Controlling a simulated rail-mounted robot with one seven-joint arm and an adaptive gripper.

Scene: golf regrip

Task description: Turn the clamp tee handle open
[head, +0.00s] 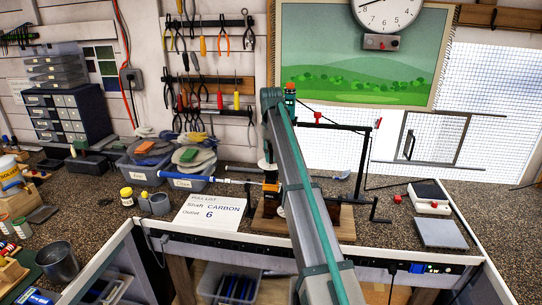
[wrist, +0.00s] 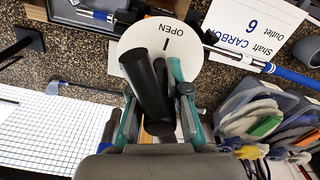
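The black tee handle (wrist: 147,88) stands in front of a round white dial marked OPEN (wrist: 187,46) in the wrist view. My gripper (wrist: 155,105) has its teal fingers on either side of the handle. Whether both fingers press on it is not clear. In the head view my arm covers the gripper and most of the clamp. Part of the orange clamp block (head: 271,188) shows left of the arm. A club shaft with a blue grip (head: 190,176) runs left from the clamp.
A white pull list card (head: 210,212) lies in front of the shaft. Bins of cloths (head: 187,182) stand behind it. A black crank (head: 377,212) and upright frame (head: 362,160) are right of my arm. A grey pad (head: 440,233) lies farther right.

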